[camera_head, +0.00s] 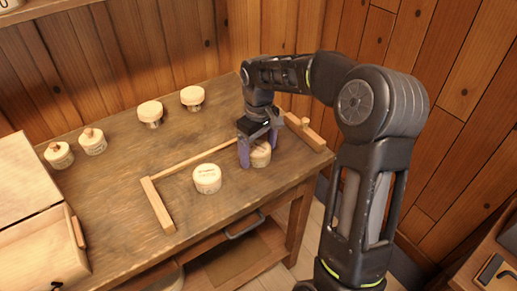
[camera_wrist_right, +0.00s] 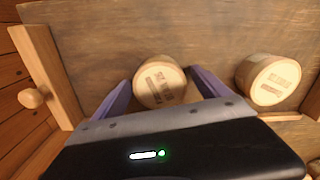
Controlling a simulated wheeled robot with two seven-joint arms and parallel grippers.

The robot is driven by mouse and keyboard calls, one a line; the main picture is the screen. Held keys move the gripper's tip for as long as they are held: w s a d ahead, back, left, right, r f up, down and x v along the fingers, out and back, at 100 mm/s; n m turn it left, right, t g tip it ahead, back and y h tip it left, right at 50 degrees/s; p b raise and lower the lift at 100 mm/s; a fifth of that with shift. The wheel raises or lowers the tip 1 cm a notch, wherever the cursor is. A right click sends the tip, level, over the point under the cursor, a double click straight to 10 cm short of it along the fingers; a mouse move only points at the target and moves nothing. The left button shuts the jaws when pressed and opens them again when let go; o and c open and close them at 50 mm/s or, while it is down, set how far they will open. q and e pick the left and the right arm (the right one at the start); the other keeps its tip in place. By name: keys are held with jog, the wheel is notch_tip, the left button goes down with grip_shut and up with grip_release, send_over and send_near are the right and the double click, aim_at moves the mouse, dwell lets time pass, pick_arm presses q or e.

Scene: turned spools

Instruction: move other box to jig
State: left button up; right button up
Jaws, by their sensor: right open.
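The jig is a light wooden frame on the bench, with a long thin rail (camera_head: 195,158), a left end bar (camera_head: 158,206) and a right end block with a peg (camera_head: 304,131). A round pale labelled box (camera_head: 207,179) stands in front of the rail; it also shows in the wrist view (camera_wrist_right: 268,80). A second round box (camera_head: 261,154) is between the fingers of my right gripper (camera_head: 258,153), partly hidden by them. In the wrist view this box (camera_wrist_right: 160,82) sits between the two purple fingers, which are open. My left gripper is out of view.
Two lidded jars with knobs (camera_head: 58,154) (camera_head: 93,141) and two with wide pale lids (camera_head: 150,113) (camera_head: 192,98) stand farther back on the bench (camera_head: 120,185). A pale wooden case (camera_head: 35,240) fills the left. The wooden wall is close behind.

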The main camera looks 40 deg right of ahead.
aim_at(258, 148)
jog(key=shift+r, duration=0.15)
notch_tip(258, 148, up, 12)
jog(key=p, duration=0.1)
dwell(0.5)
dwell(1.7)
